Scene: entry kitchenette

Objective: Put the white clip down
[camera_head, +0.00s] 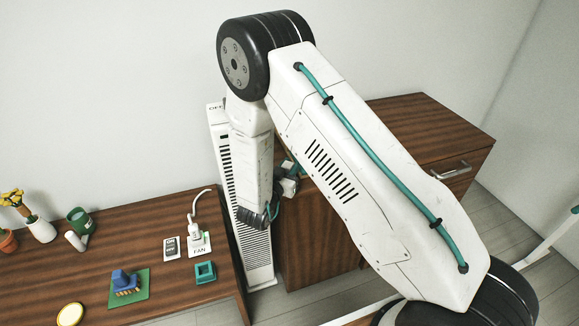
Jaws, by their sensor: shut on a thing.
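I cannot make out the white clip anywhere in the head view. My arm reaches up, bends at the black elbow and comes down in front of the white tower. My wrist (289,185) shows only in part, between the forearm and the large upper arm link. My gripper's fingers are hidden behind that upper arm link, so anything held in them is hidden too.
A white tower (259,262) stands beside a wooden cabinet (415,125).

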